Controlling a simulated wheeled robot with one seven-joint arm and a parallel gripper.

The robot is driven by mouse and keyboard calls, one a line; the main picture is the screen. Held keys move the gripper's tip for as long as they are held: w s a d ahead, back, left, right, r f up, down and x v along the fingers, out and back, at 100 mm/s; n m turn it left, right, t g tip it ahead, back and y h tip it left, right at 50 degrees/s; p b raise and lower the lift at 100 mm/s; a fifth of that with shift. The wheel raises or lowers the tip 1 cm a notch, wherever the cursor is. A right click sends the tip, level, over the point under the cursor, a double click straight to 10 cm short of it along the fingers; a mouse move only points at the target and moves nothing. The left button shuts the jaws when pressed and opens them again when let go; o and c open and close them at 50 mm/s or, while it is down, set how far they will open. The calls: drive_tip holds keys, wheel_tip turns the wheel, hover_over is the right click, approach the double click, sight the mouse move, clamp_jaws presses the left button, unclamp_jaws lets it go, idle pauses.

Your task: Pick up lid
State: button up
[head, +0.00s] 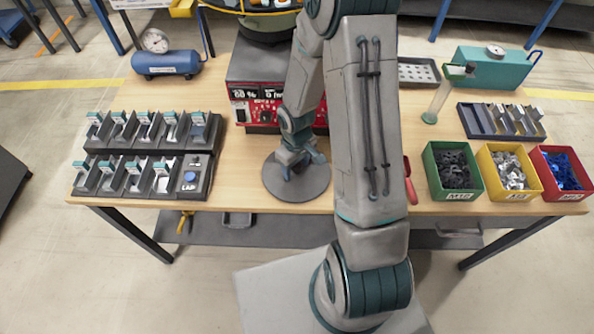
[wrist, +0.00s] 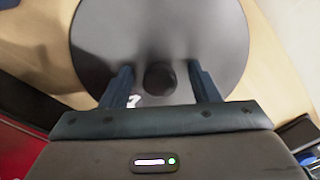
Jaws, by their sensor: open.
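The lid (head: 309,187) is a round, dark grey disc lying on the wooden table near its front edge. In the wrist view the lid (wrist: 160,30) fills the upper middle, with a dark round knob (wrist: 160,78) at its centre. My gripper (head: 301,172) is over the lid in the head view. In the wrist view my gripper (wrist: 162,80) is open, with one finger on each side of the knob and a gap on both sides. I cannot tell how far the fingertips are above the lid's surface.
A black and red control box (head: 258,95) stands behind the lid. A dark rack of slots (head: 140,175) is at the left. Green (head: 452,182), yellow (head: 509,181) and red bins (head: 563,185) with small parts stand at the right. Bare table lies left of the lid.

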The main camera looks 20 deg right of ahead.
clamp_jaws()
drive_tip(key=shift+r, duration=0.1)
